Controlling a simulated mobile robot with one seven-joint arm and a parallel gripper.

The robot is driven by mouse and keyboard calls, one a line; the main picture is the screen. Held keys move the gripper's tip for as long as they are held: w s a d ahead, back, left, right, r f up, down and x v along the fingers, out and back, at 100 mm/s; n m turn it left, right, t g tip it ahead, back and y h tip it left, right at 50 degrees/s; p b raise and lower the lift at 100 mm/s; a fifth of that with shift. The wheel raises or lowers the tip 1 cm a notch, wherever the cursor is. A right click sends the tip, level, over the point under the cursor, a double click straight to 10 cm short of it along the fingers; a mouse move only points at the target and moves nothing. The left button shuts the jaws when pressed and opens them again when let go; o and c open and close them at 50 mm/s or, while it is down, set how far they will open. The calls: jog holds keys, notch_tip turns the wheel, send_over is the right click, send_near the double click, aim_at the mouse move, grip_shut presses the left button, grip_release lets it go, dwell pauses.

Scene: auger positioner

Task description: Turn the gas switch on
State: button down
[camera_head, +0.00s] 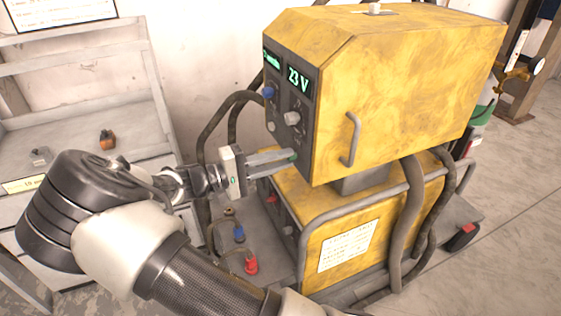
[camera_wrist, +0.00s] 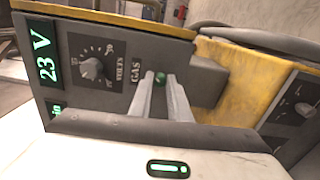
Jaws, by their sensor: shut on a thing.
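The yellow welding machine (camera_head: 410,70) has a dark front panel with a green 23 V readout. The gas switch, a small green knob (camera_wrist: 160,79) beside the GAS label, sits on this panel in the wrist view. My gripper (camera_head: 290,158) reaches the panel's lower part from the left in the head view. Its two fingers lie on either side of the green knob, shut on it. A sliver of green shows at the fingertips in the head view. The fingers hide the knob's sides, and its turn position cannot be told.
A volts dial (camera_wrist: 92,68) sits close beside the gas switch. A blue knob (camera_head: 269,93) is higher on the panel. Thick cables (camera_head: 413,210) hang at the machine's right. A lower yellow unit (camera_head: 330,225) stands beneath. Grey shelves (camera_head: 85,75) stand at left.

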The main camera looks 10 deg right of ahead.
jog(key=shift+m, duration=0.4)
jog(key=c, duration=1.7)
grip_release()
jog(key=shift+o, duration=0.2)
jog(key=shift+a, duration=0.1)
jog(key=s+a, duration=0.1)
jog(key=a, duration=0.7)
jog(key=s+a+p, duration=0.1)
jog(key=s+a, duration=0.1)
jog(key=a, duration=0.7)
jog(key=shift+s, duration=0.25)
